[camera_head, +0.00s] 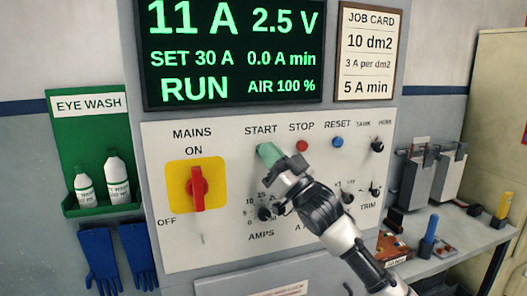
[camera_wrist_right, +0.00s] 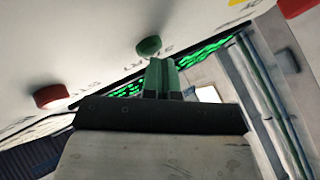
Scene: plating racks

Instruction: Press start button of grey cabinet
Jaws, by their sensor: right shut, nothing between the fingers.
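The grey cabinet (camera_head: 215,262) has a pale control panel (camera_head: 225,245) with a START label. In the wrist view the green start button (camera_wrist_right: 148,46) stands out from the panel. My right gripper (camera_head: 268,154) is shut and empty, its green fingertips (camera_wrist_right: 161,64) right by the start button. I cannot tell whether they touch it. The display (camera_head: 235,55) above reads RUN, 11 A and 2.5 V. My left gripper is not in view.
Right of START are the red stop button (camera_head: 302,146) and blue reset button (camera_head: 338,142). The red mains switch (camera_head: 198,188) stands upright at left. Knobs (camera_head: 377,146) sit at the right. A bench (camera_head: 450,235) with tools stands right, an eye wash station (camera_head: 90,150) left.

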